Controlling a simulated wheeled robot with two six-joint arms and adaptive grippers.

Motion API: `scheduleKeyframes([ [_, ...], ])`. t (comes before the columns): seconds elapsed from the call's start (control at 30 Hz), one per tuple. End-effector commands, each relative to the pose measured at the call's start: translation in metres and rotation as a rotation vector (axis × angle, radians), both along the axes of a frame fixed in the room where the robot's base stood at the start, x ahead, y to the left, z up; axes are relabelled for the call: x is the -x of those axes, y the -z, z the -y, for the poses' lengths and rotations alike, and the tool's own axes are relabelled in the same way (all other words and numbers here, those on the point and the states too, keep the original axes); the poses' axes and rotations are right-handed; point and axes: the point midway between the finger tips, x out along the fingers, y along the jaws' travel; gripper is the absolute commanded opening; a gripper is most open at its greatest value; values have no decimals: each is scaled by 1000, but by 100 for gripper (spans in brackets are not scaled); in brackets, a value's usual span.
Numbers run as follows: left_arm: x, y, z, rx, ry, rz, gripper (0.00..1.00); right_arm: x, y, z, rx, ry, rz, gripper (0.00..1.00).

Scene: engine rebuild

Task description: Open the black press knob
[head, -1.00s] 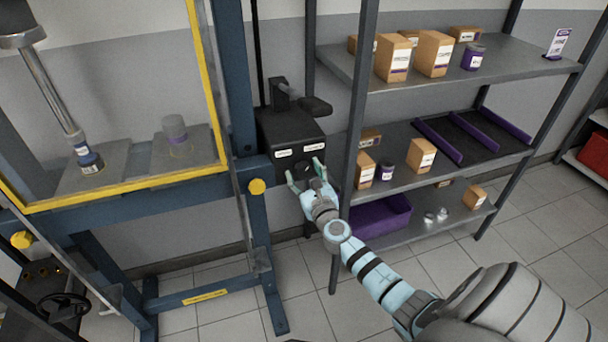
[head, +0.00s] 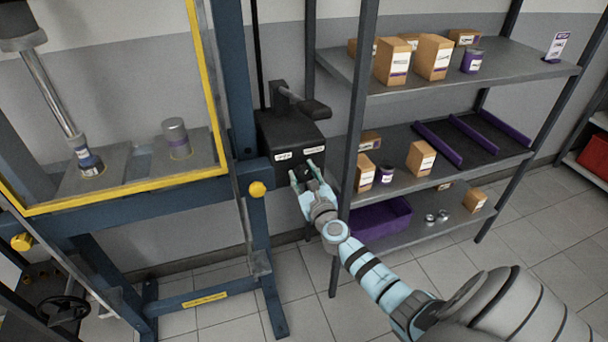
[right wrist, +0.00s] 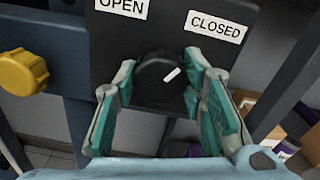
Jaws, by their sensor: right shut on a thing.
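The black press knob (right wrist: 158,78) is on the front of the black box (head: 290,135), below an OPEN label (right wrist: 122,6) on the left and a CLOSED label (right wrist: 215,26) on the right. Its white mark points up and right, toward the CLOSED label. My right gripper (right wrist: 160,85) is shut on the knob, one finger on each side, in the right wrist view. In the head view my right gripper (head: 304,174) reaches the box front, and its fingers partly hide the knob. My left gripper is not in view.
A blue press frame (head: 240,85) with a yellow-edged guard (head: 120,194) stands left of the box. A yellow knob (head: 257,189) sticks out close by. A shelf post (head: 355,115) stands close right of my right gripper; the shelves hold boxes and a purple bin (head: 385,213).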

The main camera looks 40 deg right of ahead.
Motion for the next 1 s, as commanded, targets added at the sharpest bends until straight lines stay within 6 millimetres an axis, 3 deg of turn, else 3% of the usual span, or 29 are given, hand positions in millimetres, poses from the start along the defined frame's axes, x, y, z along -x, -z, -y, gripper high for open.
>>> scheduleKeyframes([
  [0.27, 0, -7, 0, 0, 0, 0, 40, 0, 0, 0, 152, 0, -55, 10],
  [1.0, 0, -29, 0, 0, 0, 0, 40, 0, 1, -1, 797, -2, -282, 10],
])
